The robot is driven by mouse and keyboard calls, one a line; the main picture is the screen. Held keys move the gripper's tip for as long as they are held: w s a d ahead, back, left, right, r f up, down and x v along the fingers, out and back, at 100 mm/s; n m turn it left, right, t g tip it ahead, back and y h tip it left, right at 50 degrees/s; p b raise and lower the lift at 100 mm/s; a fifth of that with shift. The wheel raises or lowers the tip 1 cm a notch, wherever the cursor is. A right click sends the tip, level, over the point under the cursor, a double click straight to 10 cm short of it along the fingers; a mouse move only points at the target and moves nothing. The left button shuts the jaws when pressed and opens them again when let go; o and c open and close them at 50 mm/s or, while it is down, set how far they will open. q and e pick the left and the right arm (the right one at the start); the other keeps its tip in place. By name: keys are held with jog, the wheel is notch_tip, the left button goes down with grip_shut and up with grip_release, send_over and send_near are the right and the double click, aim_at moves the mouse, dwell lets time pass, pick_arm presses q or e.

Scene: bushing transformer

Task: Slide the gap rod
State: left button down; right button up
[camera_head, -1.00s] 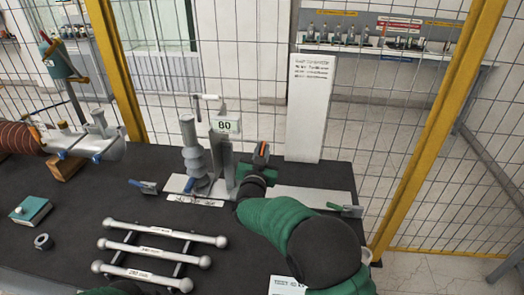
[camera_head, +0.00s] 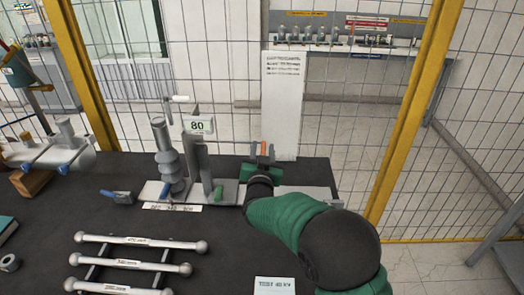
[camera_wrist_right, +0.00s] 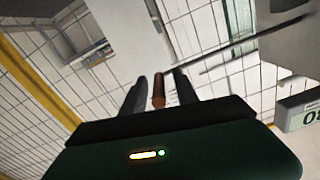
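My right gripper (camera_head: 262,150) points up behind the base plate, to the right of the grey stand with the "80" display (camera_head: 198,125). An orange-brown rod end (camera_head: 263,148) shows between its two fingers. In the right wrist view, the rod end (camera_wrist_right: 159,92) lies between the dark fingers with a narrow gap at each side, so the fingers look open around it. Whether it touches a finger is hard to tell. I cannot tell which part is the gap rod. My left gripper is out of view.
A ribbed grey bushing (camera_head: 168,160) stands on the plate beside the stand. Several ball-ended bars (camera_head: 130,264) lie on a rack at the front left. A white board (camera_head: 284,105) and wire fence stand behind. The black table (camera_head: 60,220) has free room at left.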

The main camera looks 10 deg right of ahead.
jog(key=shift+s, duration=0.1)
jog(key=b+v, duration=0.1)
jog(key=v, duration=1.5)
jog(key=shift+s+a, duration=0.15)
jog(key=shift+s, duration=0.2)
jog(key=shift+f, duration=0.1)
